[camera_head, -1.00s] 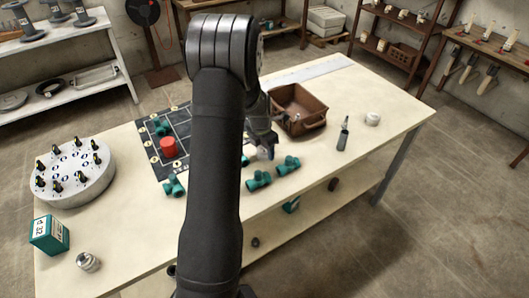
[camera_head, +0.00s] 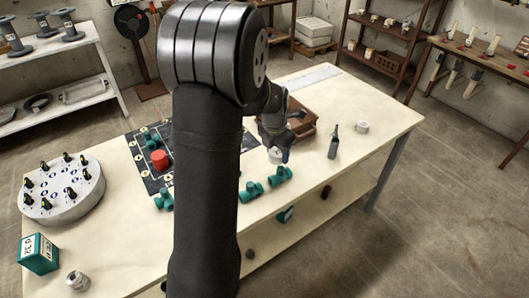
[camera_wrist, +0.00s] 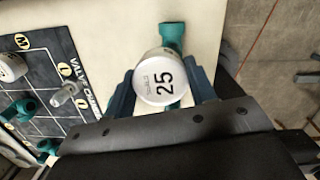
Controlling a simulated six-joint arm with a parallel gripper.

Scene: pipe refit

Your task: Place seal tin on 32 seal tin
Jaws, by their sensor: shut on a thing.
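My gripper (camera_wrist: 163,92) is shut on a white round seal tin (camera_wrist: 162,78) whose lid reads 25. In the head view my gripper (camera_head: 281,153) holds this tin (camera_head: 276,156) over the table, near teal fittings. A second white round tin-like thing (camera_wrist: 11,67) stands on the dark mat at the left edge of the wrist view; its marking is too small to read. I cannot make out a tin marked 32. My arm hides part of the mat in the head view.
Teal fittings (camera_head: 251,192) lie in front of my gripper, and one (camera_wrist: 172,36) shows beside the tin. A brown crate (camera_head: 302,110), a dark tool (camera_head: 334,142) and a white roll (camera_head: 361,127) are to the right. A red cylinder (camera_head: 159,160) stands on the mat (camera_head: 136,149).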

